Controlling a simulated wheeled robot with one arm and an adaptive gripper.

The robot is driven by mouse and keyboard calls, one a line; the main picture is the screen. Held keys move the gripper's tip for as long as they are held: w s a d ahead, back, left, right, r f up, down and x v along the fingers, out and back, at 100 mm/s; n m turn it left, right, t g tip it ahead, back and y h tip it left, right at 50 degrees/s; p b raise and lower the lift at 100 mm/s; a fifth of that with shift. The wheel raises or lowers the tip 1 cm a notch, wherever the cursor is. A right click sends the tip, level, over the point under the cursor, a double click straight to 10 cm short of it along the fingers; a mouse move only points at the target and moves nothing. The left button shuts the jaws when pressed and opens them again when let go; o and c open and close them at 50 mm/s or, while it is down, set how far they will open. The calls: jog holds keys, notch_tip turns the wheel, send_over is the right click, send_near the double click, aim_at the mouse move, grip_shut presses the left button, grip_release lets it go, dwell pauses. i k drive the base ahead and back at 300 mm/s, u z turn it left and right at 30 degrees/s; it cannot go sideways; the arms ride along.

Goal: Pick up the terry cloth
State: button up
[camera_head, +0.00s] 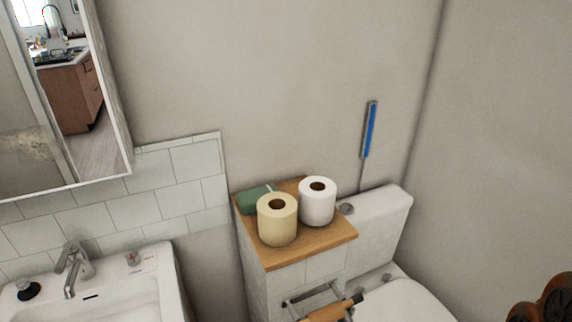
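A green, soft-edged flat thing (256,199) lies at the back left of a wooden-topped ledge (322,238) beside the toilet. It may be the folded terry cloth, but it is too small to be sure. A cream paper roll (277,219) stands in front of it and hides part of it. A white paper roll (317,201) stands to its right. I see no other cloth. My gripper is not in view.
The toilet (392,230) is right of the ledge; a blue-and-grey wall-mounted item (370,130) is above. A paper holder (318,300) juts out below the ledge. A sink (125,298) with a tap (72,266) is at left, under a mirror (60,100). Brown rounded shapes (545,300) at lower right are unclear.

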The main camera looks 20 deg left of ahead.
aim_at(248, 200)
jog(key=i, duration=0.9)
jog(key=u, duration=2.75)
